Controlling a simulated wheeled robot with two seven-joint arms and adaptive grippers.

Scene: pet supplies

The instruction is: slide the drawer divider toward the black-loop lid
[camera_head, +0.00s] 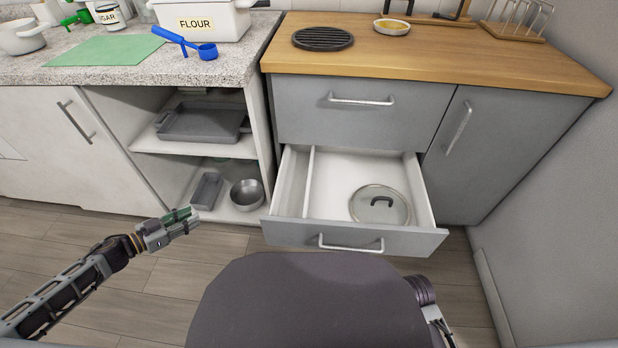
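The lower drawer (426,195) of the grey cabinet is pulled open. A thin white divider (309,182) stands upright in it, near the left wall and running front to back. The round lid (365,212) with a black loop handle lies on the drawer floor at the right, with a clear gap between it and the divider. My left gripper (192,219) is in front of the open shelves, left of the drawer and apart from it. It holds nothing that I can see, and its finger opening is unclear. My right gripper is out of view; only a bit of my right arm shows.
The drawer front with its bar handle (350,246) forms a raised edge toward me. Open shelves at the left hold a grey tray (202,122) and a metal pot (247,194). The closed upper drawer (350,110) sits above the open drawer's back part.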

